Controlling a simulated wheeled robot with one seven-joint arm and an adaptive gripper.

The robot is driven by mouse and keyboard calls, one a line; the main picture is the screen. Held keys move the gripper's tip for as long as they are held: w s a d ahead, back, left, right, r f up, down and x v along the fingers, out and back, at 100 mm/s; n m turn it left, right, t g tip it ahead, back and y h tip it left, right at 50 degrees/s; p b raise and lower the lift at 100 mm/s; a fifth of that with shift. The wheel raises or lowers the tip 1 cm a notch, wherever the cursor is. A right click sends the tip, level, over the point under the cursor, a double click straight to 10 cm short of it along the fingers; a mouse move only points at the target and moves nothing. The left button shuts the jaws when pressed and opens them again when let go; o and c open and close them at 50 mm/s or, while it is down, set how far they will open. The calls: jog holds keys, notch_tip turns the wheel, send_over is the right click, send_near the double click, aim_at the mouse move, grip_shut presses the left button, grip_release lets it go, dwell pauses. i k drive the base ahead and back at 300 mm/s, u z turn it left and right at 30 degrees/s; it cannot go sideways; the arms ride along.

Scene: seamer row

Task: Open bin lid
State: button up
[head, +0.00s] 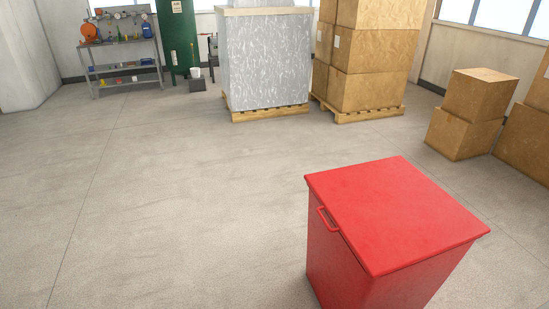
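A red bin (340,262) stands on the floor at the lower right of the head view. Its flat red lid (395,212) lies shut on top. A red bar handle (327,219) sits on the bin's left side, close under the lid's edge. The bottom of the bin is cut off by the frame. My gripper does not show in this view.
The grey floor (170,190) is clear to the left of and behind the bin. A wrapped grey stack (265,62) and stacked cartons (370,60) stand on pallets at the back. More cartons (465,132) stand at the right. A workbench (125,60) stands at the back left.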

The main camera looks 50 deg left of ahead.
aim_at(392, 216)
jog(key=u, duration=0.25)
jog(key=i, duration=0.35)
jog(key=z, duration=1.3)
jog(key=k, duration=1.3)
jog(key=u, duration=2.2)
jog(key=i, duration=0.5)
jog(key=z, duration=0.1)
